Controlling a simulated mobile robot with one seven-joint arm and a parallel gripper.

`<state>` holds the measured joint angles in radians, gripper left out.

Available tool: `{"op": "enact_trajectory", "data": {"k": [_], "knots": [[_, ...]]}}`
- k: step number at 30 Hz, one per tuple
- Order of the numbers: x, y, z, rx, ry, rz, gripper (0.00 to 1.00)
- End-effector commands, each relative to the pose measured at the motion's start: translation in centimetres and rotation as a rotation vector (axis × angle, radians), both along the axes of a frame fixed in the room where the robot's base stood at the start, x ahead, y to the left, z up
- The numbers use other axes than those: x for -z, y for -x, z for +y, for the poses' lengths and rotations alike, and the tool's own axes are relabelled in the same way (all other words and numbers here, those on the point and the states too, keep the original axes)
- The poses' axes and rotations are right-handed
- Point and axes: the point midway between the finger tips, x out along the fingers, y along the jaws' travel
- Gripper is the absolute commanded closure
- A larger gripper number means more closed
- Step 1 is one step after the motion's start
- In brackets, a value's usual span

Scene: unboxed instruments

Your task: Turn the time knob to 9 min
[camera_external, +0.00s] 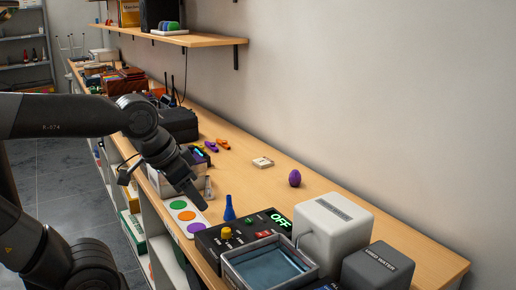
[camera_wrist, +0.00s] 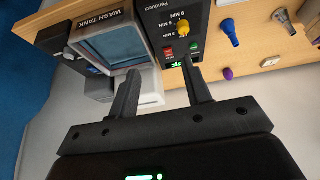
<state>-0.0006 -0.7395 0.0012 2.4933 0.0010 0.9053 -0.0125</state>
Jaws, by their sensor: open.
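The time knob is a yellow knob (camera_external: 226,233) on a black control box (camera_external: 205,243) beside the wash tank. It also shows in the wrist view (camera_wrist: 183,28), next to several white MIN labels; I cannot tell which mark it points at. The box has a green OFF display (camera_external: 281,220) and red and green buttons. My gripper (camera_external: 203,206) is above and behind the box in the external view, apart from the knob. In the wrist view my gripper (camera_wrist: 160,68) is open and empty, with the knob beyond the right fingertip.
The wash tank (camera_wrist: 82,32) with bluish liquid adjoins the box. A blue cone-shaped item (camera_external: 229,208) stands close behind the box. A card with coloured dots (camera_external: 185,216) lies near my gripper. A purple egg-shaped item (camera_external: 295,178) is farther back, with bare tabletop around it.

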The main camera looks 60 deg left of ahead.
Motion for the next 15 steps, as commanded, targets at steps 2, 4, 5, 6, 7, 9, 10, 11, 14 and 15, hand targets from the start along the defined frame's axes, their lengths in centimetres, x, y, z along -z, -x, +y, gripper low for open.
{"op": "enact_trajectory", "data": {"k": [2, 4, 5, 6, 7, 9, 10, 11, 14, 15], "knots": [[0.0, -0.6, 0.2, -0.029, 0.012, 0.029, 0.55], [0.1, -1.4, 0.5, -0.075, 0.03, 0.068, 0.55], [0.2, -1.8, 0.6, -0.099, 0.04, 0.09, 0.55], [0.2, -2.4, 0.9, -0.137, 0.052, 0.12, 0.55], [0.4, -2.9, 1.1, -0.166, 0.061, 0.144, 0.55], [0.6, -4.0, 1.5, -0.238, 0.081, 0.2, 0.55], [0.7, -4.5, 1.8, -0.269, 0.088, 0.223, 0.55], [0.9, -5.0, 1.9, -0.301, 0.095, 0.247, 0.55], [1.5, -6.6, 2.6, -0.405, 0.112, 0.321, 0.55], [1.7, -7.2, 2.9, -0.445, 0.117, 0.349, 0.55]]}}
